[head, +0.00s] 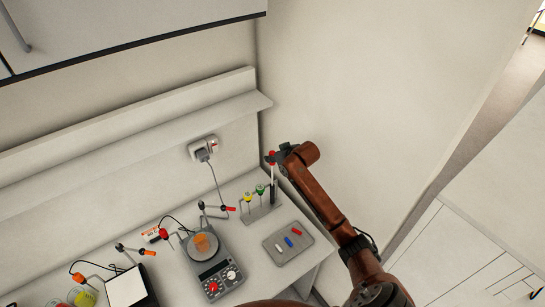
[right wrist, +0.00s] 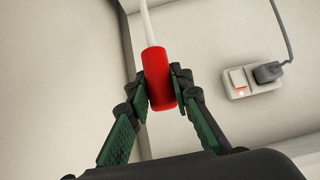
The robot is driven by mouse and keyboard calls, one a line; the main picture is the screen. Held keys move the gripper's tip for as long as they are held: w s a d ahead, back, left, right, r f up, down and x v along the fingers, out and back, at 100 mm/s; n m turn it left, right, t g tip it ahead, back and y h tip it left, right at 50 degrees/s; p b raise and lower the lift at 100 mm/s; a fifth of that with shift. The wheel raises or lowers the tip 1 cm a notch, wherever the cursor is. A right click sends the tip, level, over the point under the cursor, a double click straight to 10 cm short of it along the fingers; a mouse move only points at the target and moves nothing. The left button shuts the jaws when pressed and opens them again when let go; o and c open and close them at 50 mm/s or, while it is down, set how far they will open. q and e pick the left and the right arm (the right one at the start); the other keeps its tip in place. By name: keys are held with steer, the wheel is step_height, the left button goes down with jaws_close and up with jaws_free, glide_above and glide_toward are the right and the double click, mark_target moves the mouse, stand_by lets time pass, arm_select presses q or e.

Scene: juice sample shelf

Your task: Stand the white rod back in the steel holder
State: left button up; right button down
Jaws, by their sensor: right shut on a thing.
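The white rod (head: 272,174) hangs roughly upright below its red handle (head: 271,157) in the head view. My right gripper (head: 277,155) is shut on the red handle. In the right wrist view the red handle (right wrist: 158,78) sits between the green and black fingers, and the white rod (right wrist: 147,24) runs away from it out of frame. The steel holder (head: 263,213) stands on the bench near the wall, with a yellow-topped and a green-topped piece in it. The rod's lower end is at the holder's right end; I cannot tell whether it is inside. My left gripper is not in view.
A grey tray (head: 304,251) with small red, blue and white pieces lies in front of the holder. A hot plate (head: 211,262) with an orange vessel stands to the left. A wall socket (head: 204,147) with a cable is behind; a side wall (head: 350,90) stands close right.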

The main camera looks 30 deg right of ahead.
mark_target(272, 173)
steer(key=shift+f+b, duration=0.35)
steer(key=shift+f, duration=1.05)
stand_by(0.5)
steer(key=shift+p, duration=0.55)
step_height(272, 173, down, 7)
steer(key=b, duration=0.2)
stand_by(2.9)
stand_by(0.5)
steer(key=shift+f+p, duration=0.1)
steer(key=shift+p, duration=0.2)
steer(key=shift+f, duration=0.1)
